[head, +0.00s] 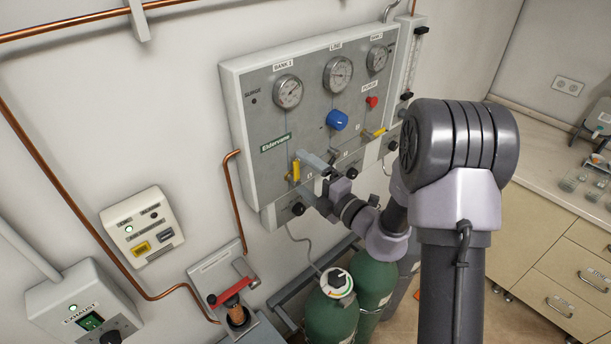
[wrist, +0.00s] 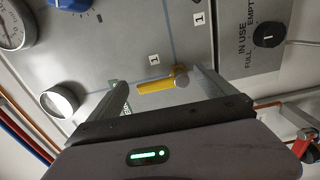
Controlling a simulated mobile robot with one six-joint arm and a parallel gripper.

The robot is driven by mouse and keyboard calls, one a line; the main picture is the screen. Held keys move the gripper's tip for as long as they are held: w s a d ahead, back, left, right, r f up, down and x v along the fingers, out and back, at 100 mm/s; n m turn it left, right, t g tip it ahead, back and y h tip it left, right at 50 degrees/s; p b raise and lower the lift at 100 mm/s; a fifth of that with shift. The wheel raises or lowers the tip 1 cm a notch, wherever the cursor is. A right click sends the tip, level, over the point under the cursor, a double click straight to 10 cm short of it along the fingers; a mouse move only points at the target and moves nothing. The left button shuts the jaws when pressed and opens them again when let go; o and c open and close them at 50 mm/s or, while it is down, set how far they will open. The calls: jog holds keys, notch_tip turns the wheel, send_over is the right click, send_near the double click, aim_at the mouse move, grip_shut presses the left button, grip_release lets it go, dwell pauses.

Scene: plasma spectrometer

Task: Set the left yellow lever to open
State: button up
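The left yellow lever (head: 296,171) is on the lower left of the grey gas panel (head: 262,98), pointing roughly up and down in the head view. In the wrist view the yellow lever (wrist: 155,86) lies between my fingers, with its round grey pivot at its right end. My gripper (wrist: 160,78) is open, one finger on each side of the lever, with visible gaps; how far the tips are from the panel is hard to tell. In the head view my gripper (head: 312,172) is at the lever and partly hides the area around it.
Another yellow lever (head: 378,133) is to the right on the panel. A blue knob (head: 337,120), a red knob (head: 371,102) and several gauges (head: 288,91) are above. Green cylinders (head: 372,277) stand below my arm. A copper pipe (head: 236,195) runs beside the panel's left edge.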

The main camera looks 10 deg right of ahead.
jog(key=b+v, duration=0.1)
jog(key=v, duration=1.6)
jog(key=shift+s+b, duration=0.2)
jog(key=shift+b, duration=0.2)
jog(key=shift+d, duration=0.15)
